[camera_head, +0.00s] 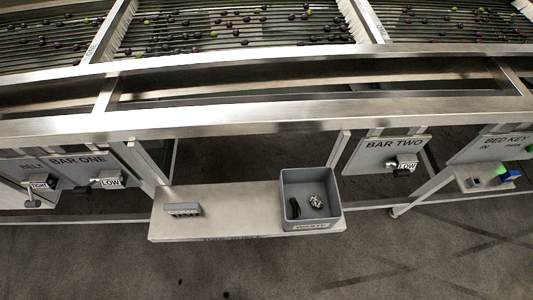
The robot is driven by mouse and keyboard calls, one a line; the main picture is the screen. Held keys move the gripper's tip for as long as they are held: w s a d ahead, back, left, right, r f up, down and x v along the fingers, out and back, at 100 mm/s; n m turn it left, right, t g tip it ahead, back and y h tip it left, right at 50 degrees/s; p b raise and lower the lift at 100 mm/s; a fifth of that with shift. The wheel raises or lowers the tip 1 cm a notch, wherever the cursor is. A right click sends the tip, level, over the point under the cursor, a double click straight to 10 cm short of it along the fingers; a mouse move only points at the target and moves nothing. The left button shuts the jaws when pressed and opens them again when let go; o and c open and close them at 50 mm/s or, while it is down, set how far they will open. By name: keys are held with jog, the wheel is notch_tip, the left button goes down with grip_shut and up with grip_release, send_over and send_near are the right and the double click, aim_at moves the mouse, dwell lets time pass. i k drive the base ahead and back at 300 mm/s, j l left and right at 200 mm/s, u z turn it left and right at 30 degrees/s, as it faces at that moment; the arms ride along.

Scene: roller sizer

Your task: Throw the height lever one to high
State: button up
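The BAR ONE panel (78,172) hangs under the machine's front rail at the left. Its lever (107,182) carries a tag that reads LOW, with a dark knob or handle end at its left. I take this for height lever one. A similar BAR TWO panel (376,153) is at the right, and its lever (404,166) also shows LOW. My gripper is not in view.
A BELT lever tagged TIGHT (39,183) sits left of BAR ONE. A pale shelf (235,212) holds a labelled grey block (183,209) and a grey WASTE bin (311,226) with small items inside. A BED KEY panel (497,147) is far right. The floor in front is clear.

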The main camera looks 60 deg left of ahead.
aim_at(82, 190)
jog(key=u, duration=2.75)
jog(key=l+z, duration=0.2)
jog(key=l, duration=0.5)
jog(key=i+l+z, duration=0.15)
jog(key=l, duration=0.5)
